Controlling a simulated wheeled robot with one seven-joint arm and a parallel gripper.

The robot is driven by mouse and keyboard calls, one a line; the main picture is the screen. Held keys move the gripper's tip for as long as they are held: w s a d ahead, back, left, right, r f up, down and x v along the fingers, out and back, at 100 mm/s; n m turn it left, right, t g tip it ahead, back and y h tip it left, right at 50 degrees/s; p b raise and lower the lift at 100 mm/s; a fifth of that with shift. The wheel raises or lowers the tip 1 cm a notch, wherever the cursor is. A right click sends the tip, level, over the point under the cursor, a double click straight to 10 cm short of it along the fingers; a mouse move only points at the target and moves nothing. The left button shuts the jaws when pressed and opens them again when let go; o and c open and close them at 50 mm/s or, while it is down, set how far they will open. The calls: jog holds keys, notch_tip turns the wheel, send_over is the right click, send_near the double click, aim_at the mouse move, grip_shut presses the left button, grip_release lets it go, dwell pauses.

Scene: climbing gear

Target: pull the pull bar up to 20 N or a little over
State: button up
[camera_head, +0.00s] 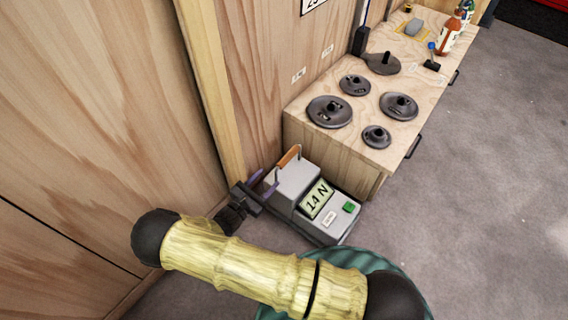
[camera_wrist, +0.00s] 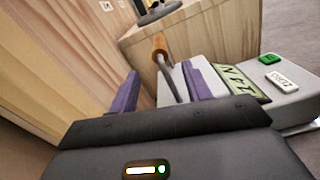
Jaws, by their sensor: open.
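The pull bar (camera_head: 289,156) is a wooden-brown grip on metal side rods, standing over a grey force gauge (camera_head: 293,182). The gauge's display (camera_head: 316,199) reads 14 N. My gripper (camera_head: 266,177) is open at the left side of the gauge, close to the bar, with its purple fingers apart. In the wrist view the bar's grip (camera_wrist: 159,46) shows end-on beyond the fingers, in line with the gap between them (camera_wrist: 161,72). A metal rod runs down from it toward the right finger. I cannot tell whether a finger touches the bar.
A green button (camera_head: 349,207) and a white labelled button (camera_head: 329,218) sit on the gauge. A wooden cabinet (camera_head: 340,160) stands behind it, with several dark weight discs and bottles on top. A wooden wall (camera_head: 110,110) is close on the left. Grey floor (camera_head: 480,200) is free on the right.

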aim_at(285, 160)
jog(key=b+x, duration=0.4)
jog(key=x, duration=0.5)
jog(key=shift+w+d+f, duration=0.1)
jog(key=shift+d+f, duration=0.05)
jog(key=shift+w+d, duration=0.35)
jog(key=shift+w, duration=0.1)
grip_shut()
